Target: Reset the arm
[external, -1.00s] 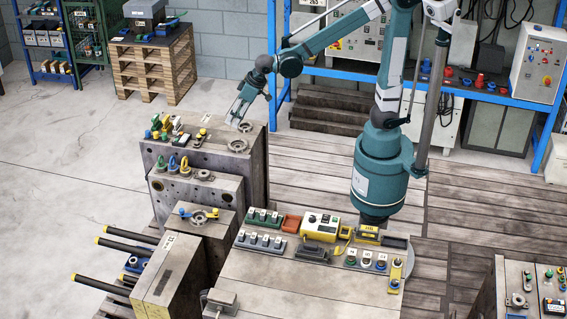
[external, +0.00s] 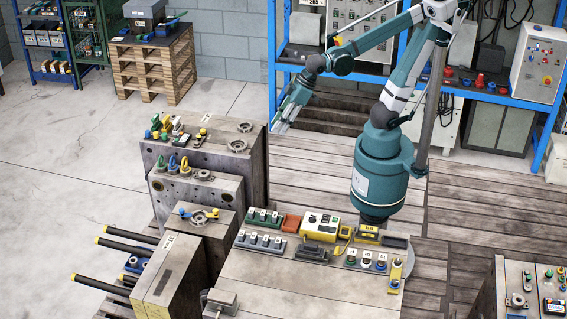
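My arm rises from its teal base at the back of the front work table (external: 290,285) and reaches up and to the left. My gripper (external: 280,126) hangs at the end of the arm, pointing down and slightly left. It is in the air near the right edge of the tall grey mould block (external: 215,158). No object shows at its tips. The fingers are small and seen from the side, so I cannot tell whether they are open or shut.
Several coloured eye bolts and fittings (external: 165,127) lie on the tall block. A yellow control box (external: 321,226) and several switch blocks stand on the table around my base. A blue rack (external: 430,82) with a control panel (external: 537,62) stands behind. Open floor (external: 70,170) lies left.

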